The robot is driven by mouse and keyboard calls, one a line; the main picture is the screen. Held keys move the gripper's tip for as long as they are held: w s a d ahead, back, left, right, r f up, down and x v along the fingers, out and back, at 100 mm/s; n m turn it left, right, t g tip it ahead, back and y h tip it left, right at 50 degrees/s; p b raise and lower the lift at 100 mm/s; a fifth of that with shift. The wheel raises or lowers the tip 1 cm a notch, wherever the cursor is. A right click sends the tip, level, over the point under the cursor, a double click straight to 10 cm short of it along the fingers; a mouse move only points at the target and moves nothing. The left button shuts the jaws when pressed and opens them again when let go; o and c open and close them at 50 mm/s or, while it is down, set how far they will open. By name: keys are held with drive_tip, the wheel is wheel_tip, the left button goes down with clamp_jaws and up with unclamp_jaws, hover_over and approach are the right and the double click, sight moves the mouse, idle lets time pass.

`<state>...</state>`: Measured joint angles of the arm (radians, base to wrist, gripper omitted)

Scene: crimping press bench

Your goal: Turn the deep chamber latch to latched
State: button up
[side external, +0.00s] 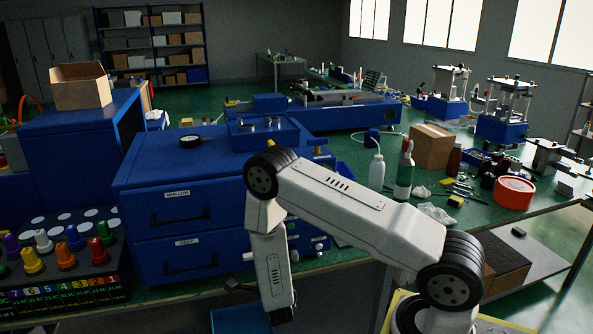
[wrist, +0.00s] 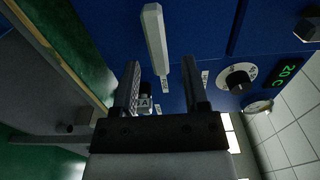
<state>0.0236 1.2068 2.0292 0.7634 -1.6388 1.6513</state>
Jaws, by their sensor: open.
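The blue cabinet (side external: 150,190) has an upper drawer labelled SHALLOW and a lower one labelled DEEP (side external: 187,242). In the wrist view a pale, faceted bar (wrist: 153,38), which looks like the latch lever, stands out from a blue panel beyond my fingertips. Small labels sit near its lower end, too small to read surely. My gripper (wrist: 161,66) is open, its two dark fingers apart, with the bar's lower end showing between and beyond them. I see no contact. In the side view my arm hides the latch area, and the fingers are not clear.
In the side view a coloured-knob rack (side external: 65,250) stands left; bottles (side external: 376,172) and a box (side external: 432,146) stand right.

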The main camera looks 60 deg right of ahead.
drive_tip(key=shift+v, duration=2.75)
drive_tip(key=w+a+r+n+g+y, duration=0.2)
drive_tip(key=a+r+n+g+y, duration=0.2)
drive_tip(key=a+r+n+y, duration=0.6)
drive_tip(key=s+r+n+g+y, duration=0.2)
drive_tip(key=s+n+g, duration=0.4)
drive_tip(key=s+n, duration=0.6)
drive_tip(key=r+n, duration=0.1)
drive_tip(key=n, duration=0.4)
drive_tip(key=shift+s+d+y, duration=0.35)
drive_tip(key=shift+s+y, duration=0.05)
